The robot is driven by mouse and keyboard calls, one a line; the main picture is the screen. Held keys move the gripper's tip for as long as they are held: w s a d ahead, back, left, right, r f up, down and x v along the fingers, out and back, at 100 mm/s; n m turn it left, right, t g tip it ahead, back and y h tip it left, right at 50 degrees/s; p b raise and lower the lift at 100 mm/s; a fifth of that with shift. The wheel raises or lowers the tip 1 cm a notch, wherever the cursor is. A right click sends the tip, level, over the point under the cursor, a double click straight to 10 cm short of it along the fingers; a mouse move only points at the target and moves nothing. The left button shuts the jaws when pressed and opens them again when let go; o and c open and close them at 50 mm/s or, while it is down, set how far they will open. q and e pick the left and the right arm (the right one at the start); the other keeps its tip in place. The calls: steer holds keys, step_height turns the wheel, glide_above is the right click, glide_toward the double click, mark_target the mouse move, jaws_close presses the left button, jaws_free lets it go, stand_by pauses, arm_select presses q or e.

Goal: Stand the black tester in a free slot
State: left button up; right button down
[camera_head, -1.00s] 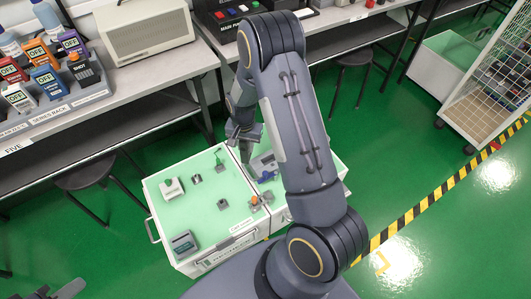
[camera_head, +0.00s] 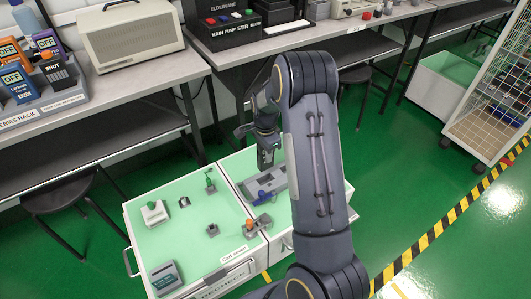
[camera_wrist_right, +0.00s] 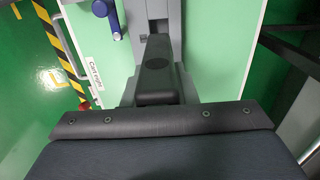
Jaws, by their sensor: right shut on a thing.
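My right gripper (camera_head: 265,133) is in the air above the back of the cart. It is shut on the black tester (camera_head: 266,158), which hangs below it, above a grey holder. In the right wrist view a long black block (camera_wrist_right: 157,72), likely the tester, lies ahead of the gripper body, over the grey holder; the fingertips are hard to make out. The tester rack (camera_head: 52,101) stands on the left bench at the picture's edge, holding orange, purple, blue and other testers. Its free slot cannot be made out. My left gripper is not in view.
The cart (camera_head: 160,212) has a pale green top with small parts, a grey device (camera_head: 165,277) and the grey holder (camera_head: 266,181) with a blue item. A beige cabinet (camera_head: 130,32) stands right of the rack. A black control box (camera_head: 235,28) stands farther right.

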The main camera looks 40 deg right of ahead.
mark_target(265, 163)
steer(key=shift+r, duration=0.1)
steer(key=shift+f+b, duration=1.7)
steer(key=shift+f, duration=1.3)
steer(key=shift+p, duration=0.45)
steer(key=shift+f+b, duration=1.65)
steer(key=shift+f, duration=0.95)
steer(key=c, duration=1.1)
jaws_free()
steer(key=shift+r, duration=0.15)
step_height(265, 163, up, 8)
steer(key=p, duration=0.3)
